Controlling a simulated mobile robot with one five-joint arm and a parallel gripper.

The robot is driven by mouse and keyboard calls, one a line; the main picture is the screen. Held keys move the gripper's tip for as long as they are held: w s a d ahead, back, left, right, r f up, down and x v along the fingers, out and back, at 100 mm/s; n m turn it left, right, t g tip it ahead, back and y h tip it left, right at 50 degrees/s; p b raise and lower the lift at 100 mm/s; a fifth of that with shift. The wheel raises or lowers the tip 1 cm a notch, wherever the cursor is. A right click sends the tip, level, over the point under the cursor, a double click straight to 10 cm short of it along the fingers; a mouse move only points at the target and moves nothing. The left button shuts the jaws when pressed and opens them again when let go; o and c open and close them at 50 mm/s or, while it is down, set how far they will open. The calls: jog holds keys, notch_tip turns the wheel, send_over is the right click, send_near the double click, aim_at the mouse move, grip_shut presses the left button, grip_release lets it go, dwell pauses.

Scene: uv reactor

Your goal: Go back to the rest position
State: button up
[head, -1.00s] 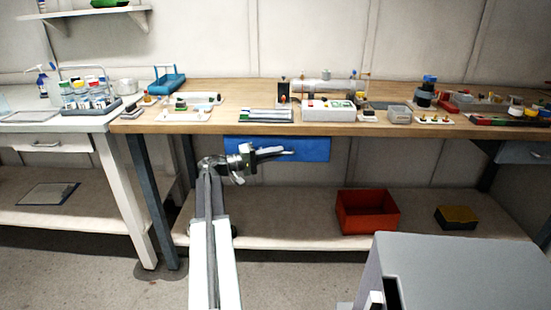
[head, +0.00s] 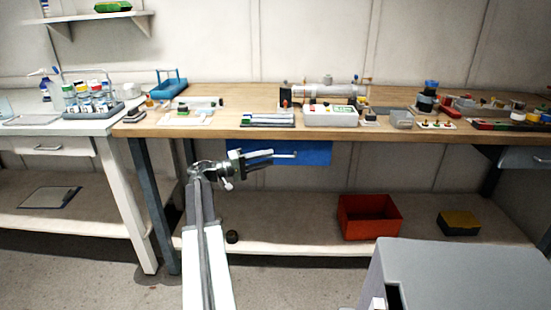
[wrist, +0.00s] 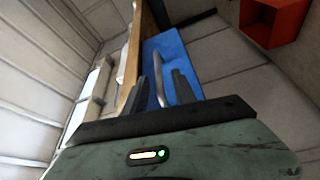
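My gripper (head: 262,157) is in front of the wooden bench, at the height of the blue drawer front (head: 312,153) under the bench top. In the wrist view my gripper (wrist: 161,76) has its two dark fingers apart. The drawer's silver bar handle (wrist: 159,80) shows in the gap between them, against the blue front (wrist: 172,60). I cannot tell how far the fingers are from the handle. No held object is visible. Part of the drawer front is hidden behind the gripper in the head view.
The bench top (head: 225,128) carries a tube apparatus (head: 330,91), a white control box (head: 330,116) and a blue rack (head: 171,84). A red bin (head: 369,217) and a yellow-topped box (head: 458,222) stand on the lower shelf. A white table (head: 45,128) adjoins at left.

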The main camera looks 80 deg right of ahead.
aim_at(256, 161)
jog(key=v, duration=0.3)
jog(key=shift+w, duration=0.15)
dwell(0.3)
